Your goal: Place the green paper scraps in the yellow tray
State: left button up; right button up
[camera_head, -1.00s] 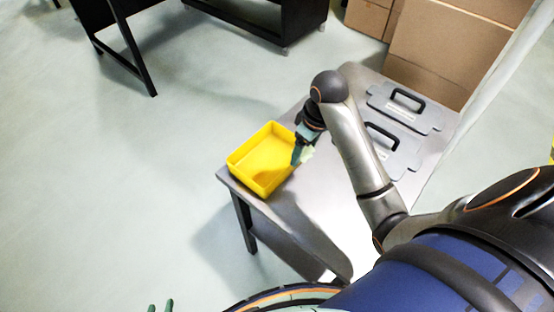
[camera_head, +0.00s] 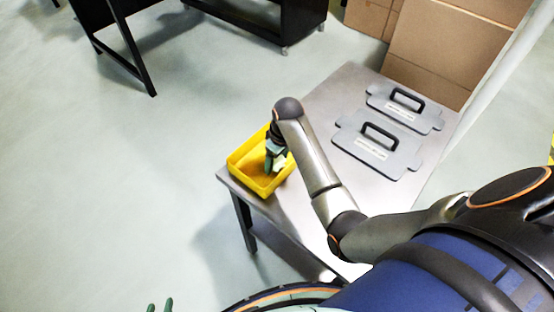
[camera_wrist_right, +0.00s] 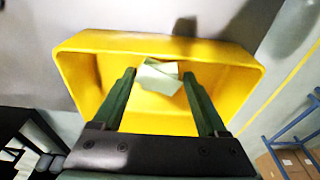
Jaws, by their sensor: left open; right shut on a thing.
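The yellow tray (camera_head: 243,167) sits on the left end of the grey metal table. My right gripper (camera_head: 272,166) is over the tray, within its outline in the head view. In the right wrist view the gripper (camera_wrist_right: 160,82) is shut on a pale green paper scrap (camera_wrist_right: 159,76), with the yellow tray (camera_wrist_right: 85,70) behind it. The scrap also shows as a pale patch beside the fingers in the head view (camera_head: 281,162). I cannot tell how high it is above the tray floor. My left gripper (camera_head: 160,307) shows only its fingertips at the bottom edge, apart and empty.
Two grey lids with black handles (camera_head: 378,146) (camera_head: 405,106) lie on the table (camera_head: 345,88) to the right of the tray. Cardboard boxes (camera_head: 440,50) stand behind the table. A black table or frame (camera_head: 130,40) stands on the open floor at the upper left.

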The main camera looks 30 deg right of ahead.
jog(key=shift+f, duration=0.2)
jog(key=shift+f, duration=0.15)
jog(key=o, duration=1.2)
jog(key=r, duration=0.4)
jog(key=s+r, duration=0.1)
jog(key=r, duration=0.7)
jog(key=shift+s+d+r, duration=0.1)
jog(key=shift+s+d, duration=0.2)
jog(key=shift+s, duration=0.05)
